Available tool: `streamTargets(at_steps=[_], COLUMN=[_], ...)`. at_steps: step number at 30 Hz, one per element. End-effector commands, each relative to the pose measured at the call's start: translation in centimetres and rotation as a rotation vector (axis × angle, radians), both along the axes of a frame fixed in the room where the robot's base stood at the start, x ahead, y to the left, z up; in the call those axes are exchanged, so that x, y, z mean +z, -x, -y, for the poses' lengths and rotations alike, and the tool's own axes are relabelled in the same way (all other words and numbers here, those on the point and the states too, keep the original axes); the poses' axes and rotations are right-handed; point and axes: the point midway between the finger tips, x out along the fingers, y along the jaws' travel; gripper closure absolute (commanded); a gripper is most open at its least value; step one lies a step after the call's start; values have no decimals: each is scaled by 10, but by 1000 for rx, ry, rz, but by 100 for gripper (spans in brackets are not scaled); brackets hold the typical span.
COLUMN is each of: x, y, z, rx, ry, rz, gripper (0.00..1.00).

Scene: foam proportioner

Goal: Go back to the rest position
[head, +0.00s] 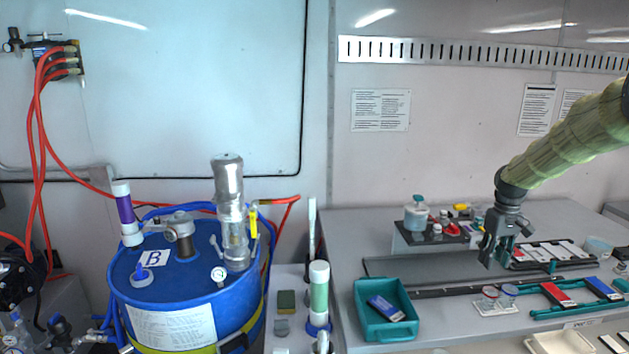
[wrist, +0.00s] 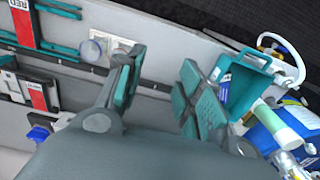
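My gripper (head: 497,250) hangs from my sleeved arm over the bench on the right side of the head view. Its fingers point down and it is above the bench surface. In the wrist view my gripper (wrist: 158,92) shows two teal-padded fingers spread apart with nothing between them. It is open and empty. No held thing shows in either view.
A teal bin (head: 366,322) holding a blue box (head: 387,308) stands on the bench. A rack with red and blue boxes (head: 558,293) lies to its right. A blue drum marked B (head: 190,275) stands left. The air above the bench is clear.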

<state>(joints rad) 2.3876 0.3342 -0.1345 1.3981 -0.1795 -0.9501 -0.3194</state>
Motion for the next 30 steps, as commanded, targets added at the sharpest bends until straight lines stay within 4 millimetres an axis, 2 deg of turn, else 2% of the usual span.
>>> streamTargets(at_steps=[1, 5, 8, 11, 15, 17, 21, 23, 30], x=[-13, -41, -69, -109, -183, -214, -280, -306, -396], y=[2, 12, 23, 34, 54, 67, 104, 124, 218], z=[-5, -17, -30, -48, -79, -93, -122, -135, -182], rx=[1, 0, 1, 1, -2, -5, -15, -20, -46], ry=[-1, 0, -1, -1, -4, -5, -9, -11, -17], rz=[-4, 2, 7, 8, 4, 4, 3, 3, 2], gripper=[63, 63, 63, 63, 63, 63, 63, 63, 63])
